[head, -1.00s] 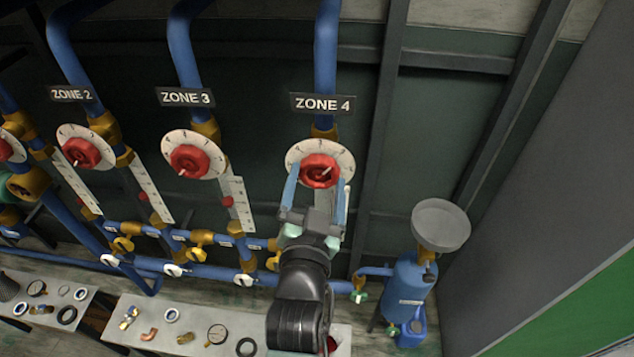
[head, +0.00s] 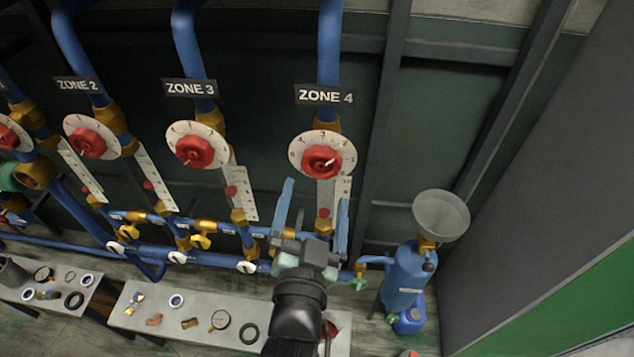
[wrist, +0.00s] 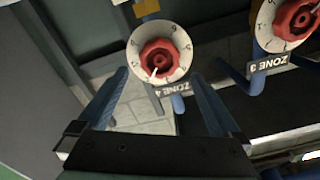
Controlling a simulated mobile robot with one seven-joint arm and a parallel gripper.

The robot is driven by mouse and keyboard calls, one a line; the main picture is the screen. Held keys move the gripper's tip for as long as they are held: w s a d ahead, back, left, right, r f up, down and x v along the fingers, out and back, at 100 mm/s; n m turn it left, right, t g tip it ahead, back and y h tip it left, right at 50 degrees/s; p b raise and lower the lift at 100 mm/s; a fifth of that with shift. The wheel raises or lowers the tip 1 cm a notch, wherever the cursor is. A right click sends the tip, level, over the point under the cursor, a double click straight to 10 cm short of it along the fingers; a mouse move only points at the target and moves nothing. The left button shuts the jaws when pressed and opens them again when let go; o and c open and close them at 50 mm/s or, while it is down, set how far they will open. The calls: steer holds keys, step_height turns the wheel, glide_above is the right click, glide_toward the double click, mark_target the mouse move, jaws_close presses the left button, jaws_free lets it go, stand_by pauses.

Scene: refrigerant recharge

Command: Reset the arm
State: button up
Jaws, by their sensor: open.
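My gripper (head: 314,215) is open and empty in the head view, with its two blue fingers apart. It is in front of and below the ZONE 4 dial, clear of it. The ZONE 4 dial (head: 322,155) has a red knob on a white numbered disc, under the ZONE 4 label (head: 325,96). In the wrist view the ZONE 4 knob (wrist: 159,60) shows beyond and between the open fingers (wrist: 155,98), with a gap to them.
The ZONE 3 dial (head: 195,148) and ZONE 2 dial (head: 90,137) stand to the left on blue pipes. A blue tank (head: 404,277) with a grey funnel (head: 441,217) is at the right. A low bench (head: 188,310) holds a gauge and fittings below.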

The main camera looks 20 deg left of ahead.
steer(key=shift+s+d, duration=0.15)
steer(key=shift+s, duration=0.3)
steer(key=w+d+r+t, duration=0.2)
steer(key=r, duration=0.6)
steer(key=w+d+r+n+t+h, duration=0.1)
steer(key=d+r, duration=0.1)
steer(key=r, duration=0.5)
steer(key=w+d+r+t, duration=0.2)
steer(key=d+r, duration=0.1)
steer(key=r, duration=0.5)
steer(key=s+d+r+t+h, duration=0.1)
steer(key=s+d+r, duration=0.1)
steer(key=r, duration=0.5)
steer(key=s+d+r+t+h, duration=0.1)
steer(key=s+d+r+t, duration=0.1)
steer(key=s+r, duration=0.3)
steer(key=s+d+r+t+h, duration=0.2)
steer(key=s+d+r, duration=0.1)
steer(key=r, duration=0.8)
steer(key=shift+s+d, duration=0.15)
steer(key=shift+f, duration=0.1)
